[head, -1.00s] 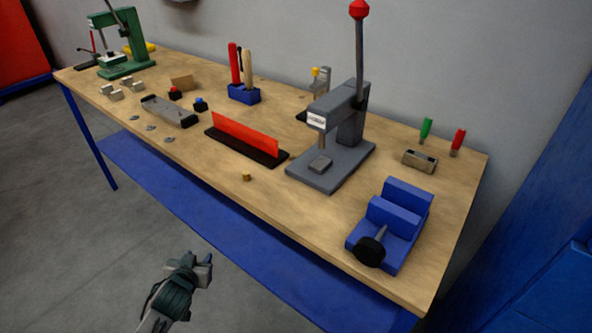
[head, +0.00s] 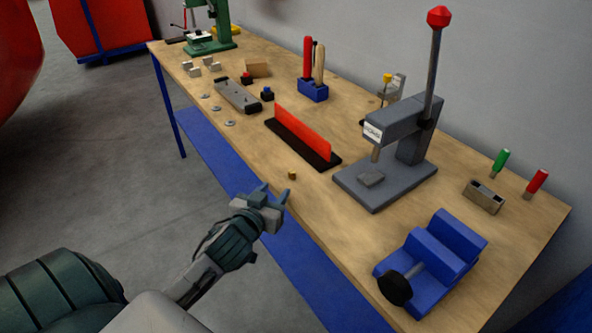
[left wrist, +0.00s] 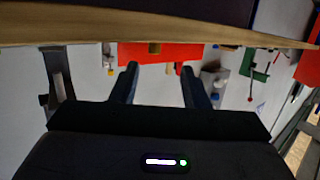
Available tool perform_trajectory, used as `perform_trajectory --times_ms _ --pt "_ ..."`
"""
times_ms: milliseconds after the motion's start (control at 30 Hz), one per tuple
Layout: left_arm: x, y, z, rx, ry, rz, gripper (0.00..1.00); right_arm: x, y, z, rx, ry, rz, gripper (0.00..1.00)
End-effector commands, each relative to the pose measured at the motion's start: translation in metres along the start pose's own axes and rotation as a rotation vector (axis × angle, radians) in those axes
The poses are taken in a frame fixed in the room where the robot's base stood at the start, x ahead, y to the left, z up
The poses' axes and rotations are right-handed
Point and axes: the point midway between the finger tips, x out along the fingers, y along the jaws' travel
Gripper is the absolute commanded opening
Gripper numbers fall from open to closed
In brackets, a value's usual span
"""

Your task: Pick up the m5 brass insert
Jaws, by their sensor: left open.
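The m5 brass insert (head: 292,175) is a small gold-brown piece near the front edge of the wooden bench, in front of the red and black strip. My left gripper (head: 275,193) is open and empty, beside the bench's front edge, close to the insert and apart from it. In the left wrist view, the two fingers (left wrist: 158,85) point towards the bench edge, and the insert (left wrist: 154,48) shows small beyond them, in front of the red panel. My right gripper is not in view.
On the wooden bench (head: 330,228) a grey arbor press (head: 385,170) stands right of the insert and a blue vise (head: 435,262) at the front right. The red panel (head: 302,132) stands on a black base behind the insert. Bare wood surrounds the insert.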

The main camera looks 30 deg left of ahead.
Motion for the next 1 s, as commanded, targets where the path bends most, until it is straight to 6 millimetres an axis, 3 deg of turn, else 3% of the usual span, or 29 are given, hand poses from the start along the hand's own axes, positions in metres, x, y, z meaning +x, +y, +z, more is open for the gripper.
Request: perform_trajectory --times_ms 133,200,300,567,800,1000 --pt "0.017 0.000 -0.002 -0.003 0.003 -0.001 0.41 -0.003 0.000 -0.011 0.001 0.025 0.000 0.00" --pt "0.029 0.001 -0.003 -0.003 0.002 0.000 0.41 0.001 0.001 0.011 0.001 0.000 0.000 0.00" --pt "0.044 0.001 -0.002 -0.002 0.001 -0.001 0.41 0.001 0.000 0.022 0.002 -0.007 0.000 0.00" --pt "0.065 0.003 -0.003 -0.003 0.000 -0.001 0.41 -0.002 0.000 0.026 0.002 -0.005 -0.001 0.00" --pt "0.100 0.007 -0.004 -0.002 0.001 0.000 0.41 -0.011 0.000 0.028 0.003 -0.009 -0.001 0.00" --pt "0.107 0.007 -0.002 0.001 0.000 0.001 0.41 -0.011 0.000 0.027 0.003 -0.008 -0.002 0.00"
